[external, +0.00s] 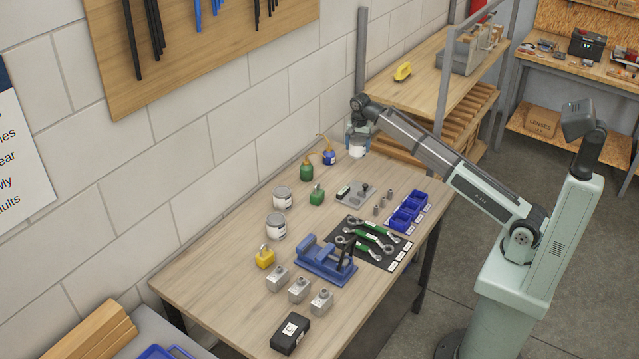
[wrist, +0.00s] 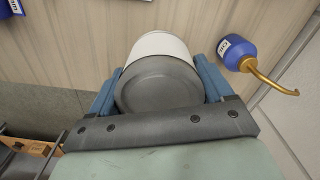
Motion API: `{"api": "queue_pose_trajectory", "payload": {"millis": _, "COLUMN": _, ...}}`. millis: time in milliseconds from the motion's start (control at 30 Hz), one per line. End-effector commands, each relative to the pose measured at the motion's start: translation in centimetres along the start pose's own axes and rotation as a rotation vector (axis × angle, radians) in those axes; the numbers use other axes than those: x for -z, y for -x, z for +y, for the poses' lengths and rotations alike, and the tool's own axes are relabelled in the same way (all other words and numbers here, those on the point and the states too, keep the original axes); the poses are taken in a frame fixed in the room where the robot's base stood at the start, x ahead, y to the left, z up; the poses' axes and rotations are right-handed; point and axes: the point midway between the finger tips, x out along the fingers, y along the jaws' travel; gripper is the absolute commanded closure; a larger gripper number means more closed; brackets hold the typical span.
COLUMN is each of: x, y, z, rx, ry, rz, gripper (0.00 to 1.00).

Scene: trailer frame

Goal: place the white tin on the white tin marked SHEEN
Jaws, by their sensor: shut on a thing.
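My gripper (external: 357,137) is over the far right end of the workbench, beside the wall. It is shut on a white tin (external: 357,151). In the wrist view, the blue fingers of my gripper (wrist: 160,84) press both sides of the tin; its grey lid faces the camera and its white side (wrist: 160,45) shows beyond. Whether the tin touches the bench is unclear. Two other white tins with grey lids stand upright on the bench near the wall, one farther back (external: 282,199) and one nearer (external: 276,227). Their labels are too small to read.
A blue oil can (external: 329,156) stands close to my gripper; its brass spout (wrist: 268,82) reaches out in the wrist view. A green oil can (external: 306,171) and green padlock (external: 317,196) stand near the tins. A yellow padlock (external: 265,257) and blue vise (external: 324,262) lie nearer.

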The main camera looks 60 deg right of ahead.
Motion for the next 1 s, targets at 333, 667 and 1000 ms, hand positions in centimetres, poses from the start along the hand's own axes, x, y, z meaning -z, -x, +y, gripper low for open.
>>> {"api": "queue_pose_trajectory", "payload": {"millis": 333, "x": -11.9, "y": 1.5, "z": -6.7, "rx": 0.008, "ry": 0.171, "rz": 0.002, "gripper": 0.64}}
{"api": "queue_pose_trajectory", "payload": {"millis": 667, "x": -23.3, "y": 4.1, "z": -14.2, "rx": 0.015, "ry": 0.319, "rz": 0.003, "gripper": 0.65}}
{"api": "queue_pose_trajectory", "payload": {"millis": 1000, "x": -29.3, "y": 7.5, "z": -22.6, "rx": 0.013, "ry": 0.262, "rz": 0.002, "gripper": 0.65}}
